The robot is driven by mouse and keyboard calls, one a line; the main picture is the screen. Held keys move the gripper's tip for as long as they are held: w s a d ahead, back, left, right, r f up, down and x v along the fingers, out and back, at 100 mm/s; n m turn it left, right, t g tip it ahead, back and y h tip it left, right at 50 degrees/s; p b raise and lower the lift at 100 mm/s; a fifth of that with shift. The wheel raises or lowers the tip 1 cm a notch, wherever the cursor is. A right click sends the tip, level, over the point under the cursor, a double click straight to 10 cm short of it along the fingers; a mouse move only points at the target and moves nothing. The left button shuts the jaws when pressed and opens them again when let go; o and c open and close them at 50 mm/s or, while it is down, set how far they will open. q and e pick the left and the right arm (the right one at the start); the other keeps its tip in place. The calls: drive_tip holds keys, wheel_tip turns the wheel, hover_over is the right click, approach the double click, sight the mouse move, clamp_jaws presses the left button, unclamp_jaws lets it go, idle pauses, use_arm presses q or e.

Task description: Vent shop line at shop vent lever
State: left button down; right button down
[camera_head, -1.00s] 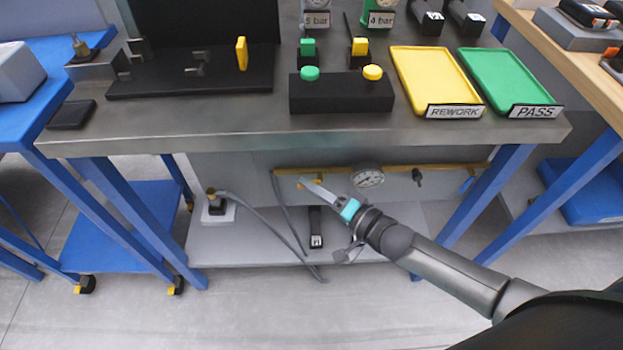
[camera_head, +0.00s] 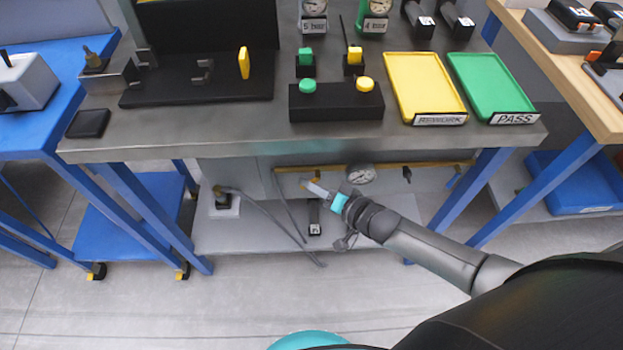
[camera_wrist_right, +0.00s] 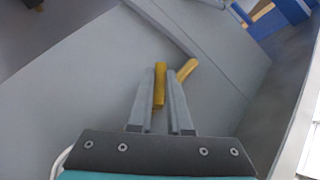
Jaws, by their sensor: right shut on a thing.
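Under the grey bench, a yellow pipe (camera_head: 425,164) runs along a grey panel with a round gauge (camera_head: 361,175) and a dark valve (camera_head: 407,175). My right gripper (camera_head: 309,186) reaches in from the right to the left end of this pipe. In the right wrist view, my right gripper (camera_wrist_right: 163,88) is shut on a yellow lever-like piece (camera_wrist_right: 160,78) between its fingers. A second yellow piece (camera_wrist_right: 188,69) shows just right of the fingers. I cannot read a label on the held piece. My left gripper is not in view.
A grey lower shelf (camera_head: 270,235) lies below, with a hose (camera_head: 262,212) and a black fitting (camera_head: 222,200). Blue bench legs (camera_head: 486,198) stand at the right. The benchtop (camera_head: 215,135) above carries yellow and green trays (camera_head: 423,85).

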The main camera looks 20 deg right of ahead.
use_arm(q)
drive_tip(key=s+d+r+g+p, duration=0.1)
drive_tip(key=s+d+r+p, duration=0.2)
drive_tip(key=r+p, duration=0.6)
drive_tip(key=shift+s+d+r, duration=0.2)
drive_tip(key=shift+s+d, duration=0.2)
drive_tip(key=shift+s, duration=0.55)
use_arm(e)
drive_tip(key=n+g+h, duration=0.1)
drive_tip(key=h, duration=0.1)
drive_tip(key=d+n+g+h, duration=0.1)
drive_tip(key=n+h, duration=0.1)
drive_tip(key=n+g+h, duration=0.1)
drive_tip(key=h, duration=0.2)
drive_tip(key=shift+s+d+f, duration=0.25)
drive_tip(key=shift+f, duration=0.05)
drive_tip(key=shift+d+n, duration=0.1)
drive_tip(key=shift+n, duration=0.2)
drive_tip(key=c, duration=0.9)
unclamp_jaws()
drive_tip(key=shift+o, duration=0.2)
use_arm(q)
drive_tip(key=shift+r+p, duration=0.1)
drive_tip(key=shift+p, duration=0.2)
